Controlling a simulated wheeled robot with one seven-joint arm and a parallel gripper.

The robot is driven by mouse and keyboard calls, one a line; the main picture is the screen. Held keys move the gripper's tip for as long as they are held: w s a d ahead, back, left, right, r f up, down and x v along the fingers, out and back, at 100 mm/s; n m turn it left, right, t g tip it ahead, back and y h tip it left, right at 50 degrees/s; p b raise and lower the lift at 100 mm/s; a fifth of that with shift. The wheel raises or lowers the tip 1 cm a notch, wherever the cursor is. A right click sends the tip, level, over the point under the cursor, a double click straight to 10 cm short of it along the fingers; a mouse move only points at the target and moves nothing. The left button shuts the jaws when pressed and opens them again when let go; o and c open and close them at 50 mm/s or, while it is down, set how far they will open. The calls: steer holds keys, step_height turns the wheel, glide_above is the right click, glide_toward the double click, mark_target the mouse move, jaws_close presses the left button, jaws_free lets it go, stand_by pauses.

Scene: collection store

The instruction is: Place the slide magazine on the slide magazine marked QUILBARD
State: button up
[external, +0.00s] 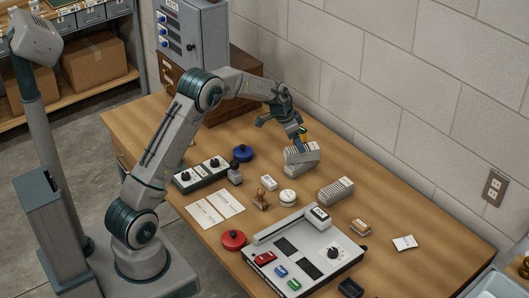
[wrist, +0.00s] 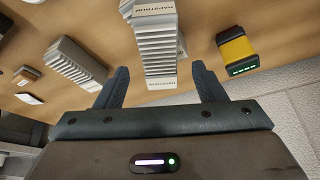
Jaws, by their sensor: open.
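My gripper (external: 299,139) is open, just above and behind a pale grey ribbed slide magazine (external: 302,152). In the wrist view this magazine (wrist: 157,45) lies ahead of and between the open fingers (wrist: 160,72), and its end labels read HAPSTROM. It appears to lie on top of another magazine (external: 297,170), slightly turned against it. A bit of the lower one (wrist: 125,8) peeks out at the left in the wrist view; its label is hidden. Another magazine (external: 336,190) stands apart on the table, also in the wrist view (wrist: 75,62); its marking is unreadable. No QUILBARD label is legible.
A yellow and black device (wrist: 237,47) stands close beside the magazines. A round white tin (external: 287,197), a small white box (external: 269,183) and a stamp (external: 261,200) are nearby. A control panel (external: 315,270) stands in front. The wall (external: 400,100) runs behind the table.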

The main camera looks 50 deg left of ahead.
steer(key=d+v, duration=0.1)
steer(key=v, duration=0.6)
steer(key=s+d+r+n, duration=0.1)
steer(key=s+d+r, duration=0.3)
steer(key=s, duration=0.5)
steer(key=s+d+r+n, duration=0.1)
steer(key=s+d+r, duration=0.35)
steer(key=s, duration=0.45)
steer(key=s+d+f+n+y, duration=0.1)
steer(key=s, duration=0.9)
steer(key=s+d+n+g, duration=0.1)
steer(key=s+d, duration=0.1)
steer(key=s, duration=0.9)
steer(key=shift+s+d+f+y+b, duration=0.2)
steer(key=shift+f+y+b, duration=0.1)
steer(key=shift+f+y, duration=0.1)
